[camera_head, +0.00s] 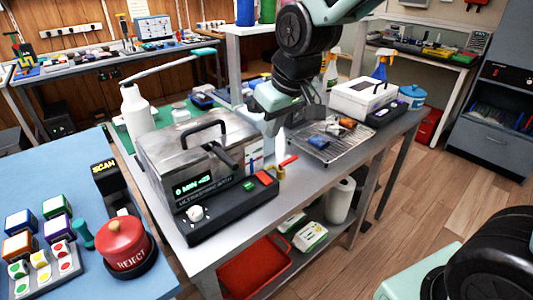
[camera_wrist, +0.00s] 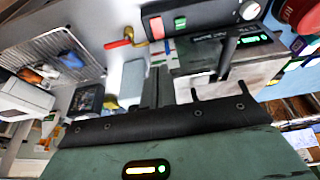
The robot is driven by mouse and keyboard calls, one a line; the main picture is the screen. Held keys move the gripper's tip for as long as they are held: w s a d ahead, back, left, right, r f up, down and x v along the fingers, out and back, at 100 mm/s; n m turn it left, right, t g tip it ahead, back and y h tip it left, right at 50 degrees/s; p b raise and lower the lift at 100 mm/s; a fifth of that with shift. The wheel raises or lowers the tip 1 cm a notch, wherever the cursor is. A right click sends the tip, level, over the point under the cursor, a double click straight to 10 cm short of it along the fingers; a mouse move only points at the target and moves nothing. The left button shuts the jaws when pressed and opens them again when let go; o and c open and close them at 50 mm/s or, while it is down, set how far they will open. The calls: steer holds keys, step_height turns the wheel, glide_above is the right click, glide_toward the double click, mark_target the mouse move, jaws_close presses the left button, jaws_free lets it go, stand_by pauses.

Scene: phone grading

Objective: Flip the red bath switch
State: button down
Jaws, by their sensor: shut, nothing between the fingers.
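The ultrasonic bath (camera_head: 187,158) is a metal box with a lid handle and a dark front panel on the grey bench. The red bath switch (camera_head: 264,178) is at the panel's right end, beside a green switch (camera_head: 249,185). The red switch also shows in the wrist view (camera_wrist: 156,28), at top centre, with the green one (camera_wrist: 180,22) to its right. My gripper (camera_head: 271,128) is above and behind the bath's right side, apart from the switch. Its fingers (camera_wrist: 157,75) are shut and empty.
A red-handled valve (camera_head: 288,161) stands just right of the red switch. A wire rack (camera_head: 332,142) with small parts lies further right, with a white box (camera_head: 363,98) behind it. A white bottle (camera_head: 136,110) stands left of the bath. A dial (camera_head: 196,213) is at the panel's left.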

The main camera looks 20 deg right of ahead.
mark_target(261, 175)
steer(key=x, duration=1.3)
steer(key=shift+s+f+b, duration=0.3)
steer(key=shift+f+b, duration=0.1)
steer(key=shift+f, duration=0.05)
steer(key=shift+w+g+p, duration=0.1)
steer(key=shift+g+p, duration=0.2)
steer(key=shift+p, duration=0.45)
steer(key=shift+f+b, duration=0.15)
steer(key=shift+b, duration=0.2)
steer(key=shift+s+d, duration=0.3)
steer(key=shift+s, duration=0.5)
